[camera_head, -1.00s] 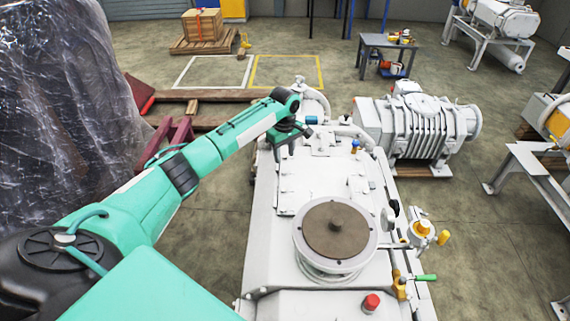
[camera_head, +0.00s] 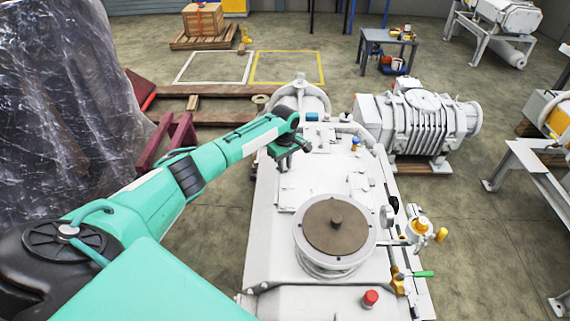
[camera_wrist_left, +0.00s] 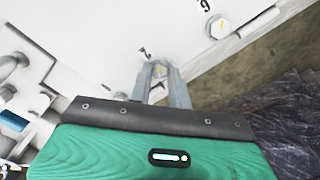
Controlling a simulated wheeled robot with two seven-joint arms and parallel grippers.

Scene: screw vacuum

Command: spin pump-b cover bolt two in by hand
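The pump cover is a white plate; in the left wrist view it (camera_wrist_left: 100,30) carries bolts with painted marks beside them. The fingers of my left gripper (camera_wrist_left: 160,74) stand on both sides of this bolt's head. Whether they touch it I cannot tell. In the head view my left gripper (camera_head: 284,158) is low over the left edge of the white pump (camera_head: 268,225), its fingertips too small to judge. My right gripper is not in view.
A round flange with a brown disc (camera_head: 335,228) rises nearer on the pump. A green-handled valve (camera_head: 422,274) and red cap (camera_head: 370,299) stand at the near right. Plastic-wrapped bulk (camera_head: 60,110) fills the left.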

